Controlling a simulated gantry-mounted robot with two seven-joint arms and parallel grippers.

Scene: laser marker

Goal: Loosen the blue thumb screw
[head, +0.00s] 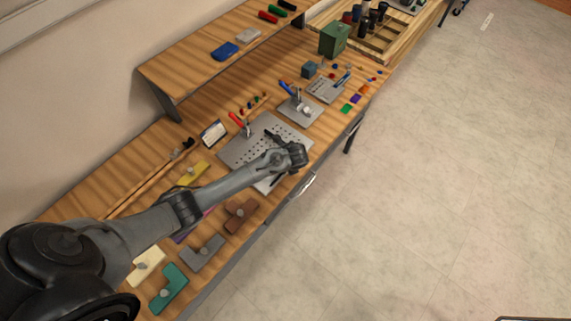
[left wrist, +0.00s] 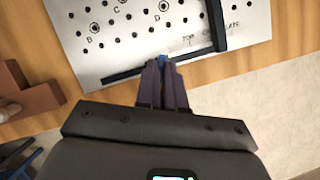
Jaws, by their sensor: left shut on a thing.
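The blue thumb screw (left wrist: 163,58) shows as a small bit of blue at the tips of my left gripper (left wrist: 163,66) in the left wrist view. The gripper's dark fingers are close together around it and hide most of it. The screw sits at a dark bar (left wrist: 120,74) along the near edge of the perforated metal plate (left wrist: 90,55). In the head view my left arm reaches over this plate (head: 233,154), and its wrist hides the screw. My right gripper is in neither view.
A second dark bar (left wrist: 216,25) crosses the plate just right of the fingers. A red-handled clamp (head: 238,121) stands at the plate's far side. Brown (head: 238,214), grey (head: 203,254) and teal (head: 168,290) pieces lie on the near bench. Open floor lies right of the bench.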

